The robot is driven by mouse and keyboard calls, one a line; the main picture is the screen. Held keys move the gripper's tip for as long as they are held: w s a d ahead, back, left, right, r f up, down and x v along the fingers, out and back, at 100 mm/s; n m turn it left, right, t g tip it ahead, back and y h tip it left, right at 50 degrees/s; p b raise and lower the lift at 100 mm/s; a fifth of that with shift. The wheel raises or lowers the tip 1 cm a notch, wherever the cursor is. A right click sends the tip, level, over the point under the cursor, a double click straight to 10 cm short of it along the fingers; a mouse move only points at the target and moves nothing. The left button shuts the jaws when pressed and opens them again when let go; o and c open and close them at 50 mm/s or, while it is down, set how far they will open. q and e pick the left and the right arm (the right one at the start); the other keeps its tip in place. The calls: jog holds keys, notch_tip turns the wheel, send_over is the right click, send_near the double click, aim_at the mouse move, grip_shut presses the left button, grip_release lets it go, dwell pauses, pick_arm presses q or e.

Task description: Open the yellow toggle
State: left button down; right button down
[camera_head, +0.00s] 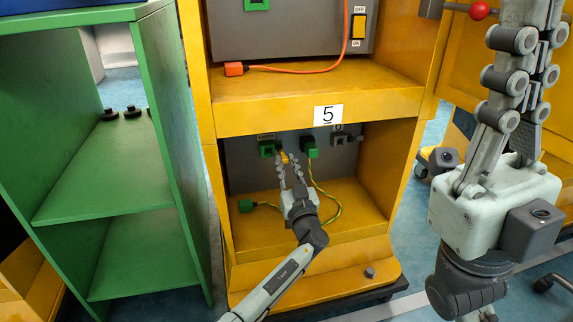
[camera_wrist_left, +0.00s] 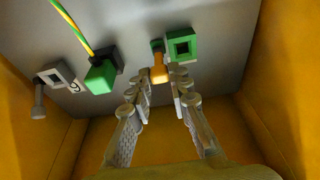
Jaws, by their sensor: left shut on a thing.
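The yellow toggle (camera_head: 284,158) is on the grey back panel inside the lower bay of the yellow cabinet, beside a green socket (camera_head: 268,149). In the left wrist view the yellow toggle (camera_wrist_left: 159,72) sticks out from the panel, next to the green socket (camera_wrist_left: 182,45). My left gripper (camera_head: 289,162) reaches into the bay, its fingers shut on the toggle. In the left wrist view its fingertips (camera_wrist_left: 161,86) are on either side of the toggle's end. My right gripper (camera_head: 518,70) is at the right, pointing up, outside the cabinet; its fingertips are partly cut off.
A green plug (camera_head: 309,147) with a yellow-green cable sits in the panel right of the toggle. Another green plug (camera_head: 245,206) lies at lower left in the bay. A grey toggle (camera_wrist_left: 38,100) is farther along. The bay's side walls bound my left arm. A green shelf (camera_head: 105,180) stands left.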

pick_arm(q)
jog(key=c, duration=1.4)
grip_release()
jog(key=shift+r, duration=0.1)
notch_tip(320, 180, up, 10)
